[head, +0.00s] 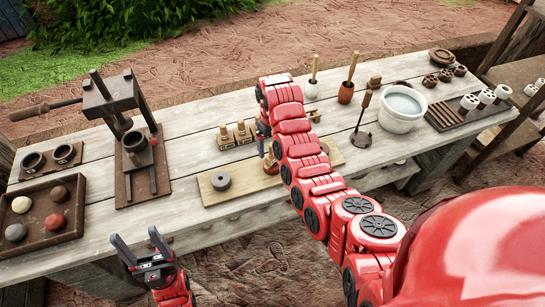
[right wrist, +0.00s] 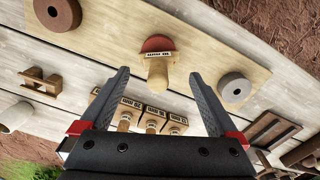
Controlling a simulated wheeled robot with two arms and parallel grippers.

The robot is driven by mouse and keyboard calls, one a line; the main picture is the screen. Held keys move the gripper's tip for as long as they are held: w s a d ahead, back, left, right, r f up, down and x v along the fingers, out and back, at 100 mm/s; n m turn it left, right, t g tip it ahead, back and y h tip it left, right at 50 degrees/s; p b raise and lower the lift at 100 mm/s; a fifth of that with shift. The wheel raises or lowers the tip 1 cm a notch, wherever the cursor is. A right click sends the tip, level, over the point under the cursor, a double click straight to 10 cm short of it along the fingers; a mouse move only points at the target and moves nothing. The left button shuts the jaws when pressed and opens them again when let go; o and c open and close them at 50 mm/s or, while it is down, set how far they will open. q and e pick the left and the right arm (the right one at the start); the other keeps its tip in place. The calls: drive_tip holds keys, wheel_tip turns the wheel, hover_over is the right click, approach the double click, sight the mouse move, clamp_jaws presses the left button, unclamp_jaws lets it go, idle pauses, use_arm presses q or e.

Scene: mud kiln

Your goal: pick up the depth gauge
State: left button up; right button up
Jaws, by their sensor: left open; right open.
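A wooden-handled piece with a reddish-brown disc and a small label (right wrist: 157,60) stands on the pale board between and just beyond my right fingertips in the right wrist view. In the head view it shows as a small peg (head: 269,161), partly hidden by my arm. My right gripper (right wrist: 160,76) is open and empty above the board; it also shows in the head view (head: 263,137). My left gripper (head: 135,237) is open and empty at the table's front edge.
On the pale board (head: 245,192) lie a grey ring (head: 221,181) and a brown disc (right wrist: 57,13). Labelled wooden stamps (right wrist: 152,118) stand close behind. A press (head: 120,110) and a ball tray (head: 72,231) are left. A white bucket (head: 402,120) is right.

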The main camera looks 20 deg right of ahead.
sight(272, 153)
wheel_tip(272, 153, down, 3)
drive_tip(key=p, duration=0.2)
drive_tip(key=shift+d+f+p, duration=0.1)
drive_tip(key=shift+p, duration=0.2)
drive_tip(key=shift+f, duration=0.85)
drive_tip(key=shift+w, duration=0.1)
drive_tip(key=c, duration=1.5)
